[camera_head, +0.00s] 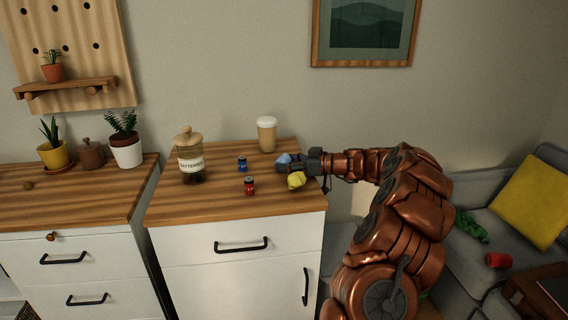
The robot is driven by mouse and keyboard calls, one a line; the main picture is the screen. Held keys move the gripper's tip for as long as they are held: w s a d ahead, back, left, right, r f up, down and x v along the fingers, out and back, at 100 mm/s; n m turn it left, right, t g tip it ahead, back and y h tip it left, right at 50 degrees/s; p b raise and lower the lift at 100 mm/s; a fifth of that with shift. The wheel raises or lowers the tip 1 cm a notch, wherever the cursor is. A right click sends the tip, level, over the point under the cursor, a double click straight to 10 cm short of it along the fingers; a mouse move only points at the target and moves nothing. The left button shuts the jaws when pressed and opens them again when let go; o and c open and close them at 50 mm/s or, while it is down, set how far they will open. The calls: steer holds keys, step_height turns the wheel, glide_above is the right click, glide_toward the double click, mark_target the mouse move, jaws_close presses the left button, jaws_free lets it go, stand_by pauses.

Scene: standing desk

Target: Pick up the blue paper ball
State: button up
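The blue paper ball (284,158) is on the right part of the wooden desk top (225,205), partly hidden by my gripper. My gripper (284,165) reaches in from the right, low over the desk, with its fingers at the ball. It overlaps the ball's near side in this view. Whether the fingers are closed on the ball or only beside it is too small to tell. A yellow paper ball (296,181) lies just in front of my gripper, near the desk's right edge.
A small blue jar (242,164) and a small red jar (249,186) stand left of my gripper. A lidded glass jar (191,160) is farther left. A cup (267,134) stands behind. The desk's front left is clear. A grey sofa (470,257) is at right.

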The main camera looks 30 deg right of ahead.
steer(key=c, duration=0.3)
